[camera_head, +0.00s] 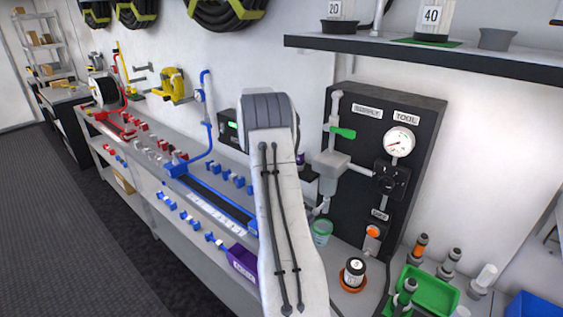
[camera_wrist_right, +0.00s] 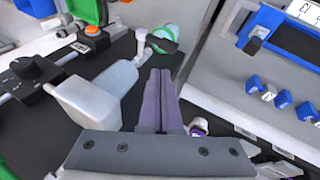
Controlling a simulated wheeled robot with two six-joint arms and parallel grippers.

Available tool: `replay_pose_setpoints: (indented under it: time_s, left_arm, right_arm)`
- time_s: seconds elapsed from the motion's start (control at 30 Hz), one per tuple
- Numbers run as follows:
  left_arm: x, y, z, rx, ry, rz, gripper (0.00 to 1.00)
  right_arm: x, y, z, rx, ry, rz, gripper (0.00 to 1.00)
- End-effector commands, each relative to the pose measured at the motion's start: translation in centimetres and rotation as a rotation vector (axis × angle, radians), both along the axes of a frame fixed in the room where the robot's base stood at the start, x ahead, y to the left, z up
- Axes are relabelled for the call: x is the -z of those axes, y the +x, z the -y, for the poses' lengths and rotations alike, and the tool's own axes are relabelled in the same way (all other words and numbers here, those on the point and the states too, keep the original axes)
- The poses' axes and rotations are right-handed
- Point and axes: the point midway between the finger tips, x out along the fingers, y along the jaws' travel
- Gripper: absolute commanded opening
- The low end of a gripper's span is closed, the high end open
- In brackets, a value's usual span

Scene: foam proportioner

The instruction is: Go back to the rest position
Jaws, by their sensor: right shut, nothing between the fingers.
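My right gripper (camera_wrist_right: 160,74) shows in the right wrist view with its two fingers together and nothing between them. It is in front of the black proportioner panel, close beside the grey box (camera_wrist_right: 100,92) and its pipe. In the head view my right arm rises through the middle and hides the gripper. The black panel (camera_head: 424,150) carries a pressure gauge (camera_head: 399,142), a green lever (camera_head: 343,132) and the grey box (camera_head: 331,172). My left gripper is in neither view.
A green cup (camera_head: 322,233) stands at the panel's foot. A green tray (camera_head: 436,290) with fittings is at the right. A purple bin (camera_head: 243,262) and a blue rack (camera_head: 213,200) are left of my arm. A shelf (camera_head: 450,63) overhangs the panel.

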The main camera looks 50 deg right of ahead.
Motion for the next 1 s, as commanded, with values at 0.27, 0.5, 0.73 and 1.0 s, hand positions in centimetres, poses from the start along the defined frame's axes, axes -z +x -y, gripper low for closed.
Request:
replay_pose_setpoints:
  time_s: [0.27, 0.5, 0.73, 1.0]
  left_arm:
    - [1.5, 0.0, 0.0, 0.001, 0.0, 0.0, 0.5]
    - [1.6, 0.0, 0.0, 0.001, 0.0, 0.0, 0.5]
    - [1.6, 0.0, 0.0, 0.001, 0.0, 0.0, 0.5]
    - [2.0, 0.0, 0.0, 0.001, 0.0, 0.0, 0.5]
  right_arm:
    - [-3.9, 3.1, -1.7, -0.002, 0.001, -0.001, 0.0]
    - [-5.1, 3.8, -2.1, 0.0, 0.002, -0.002, 0.0]
    - [-5.1, 3.9, -2.3, -0.006, 0.003, -0.002, 0.0]
    - [-5.9, 8.5, -13.0, -0.326, 0.103, 0.022, 0.0]
